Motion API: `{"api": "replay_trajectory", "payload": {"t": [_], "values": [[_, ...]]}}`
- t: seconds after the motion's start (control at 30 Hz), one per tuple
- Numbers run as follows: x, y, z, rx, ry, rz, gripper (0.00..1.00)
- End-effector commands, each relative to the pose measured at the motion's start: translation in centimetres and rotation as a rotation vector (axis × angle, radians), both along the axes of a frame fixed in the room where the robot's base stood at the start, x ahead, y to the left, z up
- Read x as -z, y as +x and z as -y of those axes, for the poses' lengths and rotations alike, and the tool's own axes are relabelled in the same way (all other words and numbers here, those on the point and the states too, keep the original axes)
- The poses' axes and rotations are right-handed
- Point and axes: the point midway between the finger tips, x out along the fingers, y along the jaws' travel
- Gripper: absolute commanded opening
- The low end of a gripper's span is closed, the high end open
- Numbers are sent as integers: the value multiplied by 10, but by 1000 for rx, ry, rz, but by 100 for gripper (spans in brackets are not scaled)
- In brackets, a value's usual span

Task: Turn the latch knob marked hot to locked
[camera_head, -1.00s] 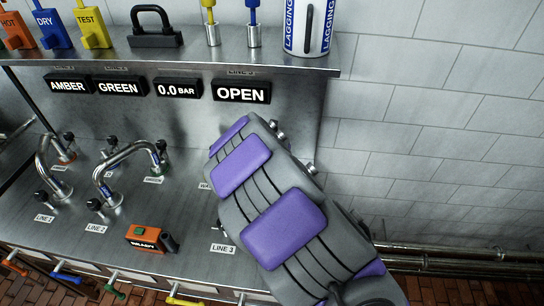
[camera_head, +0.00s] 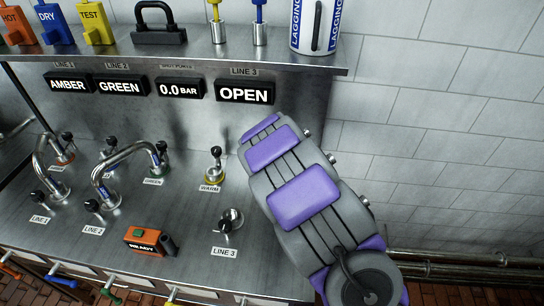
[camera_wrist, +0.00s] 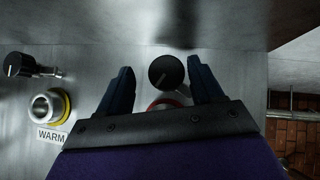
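A round black knob (camera_wrist: 166,72) on a post with a red ring (camera_wrist: 167,103) at its base shows in the wrist view. My gripper (camera_wrist: 161,66) is open, with one dark finger on each side of the knob. I see a gap on the left side; on the right the finger is close, and I cannot tell if it touches. No label on this knob is visible; my gripper body covers the area below it. In the head view my purple and grey arm hides this knob and my gripper's fingers.
A valve marked WARM (camera_head: 214,167) with a yellow ring stands left of my arm. The LINE 3 valve (camera_head: 229,222) is nearer. The OPEN sign (camera_head: 244,93) hangs under the shelf (camera_head: 170,55). An orange HOT tag (camera_head: 15,27) stands on the shelf. An orange READY box (camera_head: 149,240) sits in front.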

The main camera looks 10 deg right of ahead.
Motion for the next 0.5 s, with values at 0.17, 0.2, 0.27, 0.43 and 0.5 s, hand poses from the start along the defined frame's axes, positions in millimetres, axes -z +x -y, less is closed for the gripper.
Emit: {"api": "replay_trajectory", "payload": {"t": [0.17,0.2,0.27,0.43,0.5], "values": [[0,0,-1,4,-1,0,49],[0,0,-2,4,-3,0,45],[0,0,-4,6,-4,1,39],[0,0,-5,6,-6,1,23],[0,0,-5,4,-5,1,16]]}}
